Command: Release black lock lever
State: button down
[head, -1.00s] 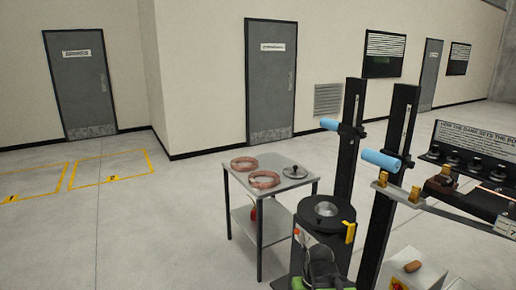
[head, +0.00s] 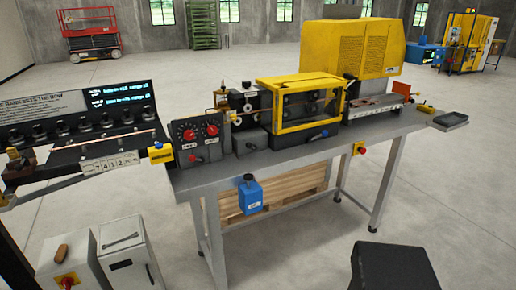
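I cannot make out a black lock lever for certain in the head view. A bench machine stands on a grey steel table (head: 385,140). It has a yellow-framed clear guard (head: 300,105), which looks closed, and a tall yellow housing (head: 345,50) behind it. At its left is a dark control box (head: 197,140) with two red dials. Small red-ended handles show on the box and near the guard.
A panel with a row of black knobs (head: 75,125) is at the left, above a white cabinet (head: 128,260). A blue box (head: 250,195) hangs at the table front. A grey tray (head: 451,120) juts out at the right end.

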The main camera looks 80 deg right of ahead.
aim_at(248, 145)
jog(key=z, duration=5.1)
jog(key=i, duration=0.1)
jog(key=z, duration=4.5)
jog(key=i, duration=0.15)
jog(key=z, duration=2.25)
jog(key=k, duration=1.35)
jog(key=z, duration=0.75)
jog(key=i, duration=0.95)
jog(key=u, duration=0.05)
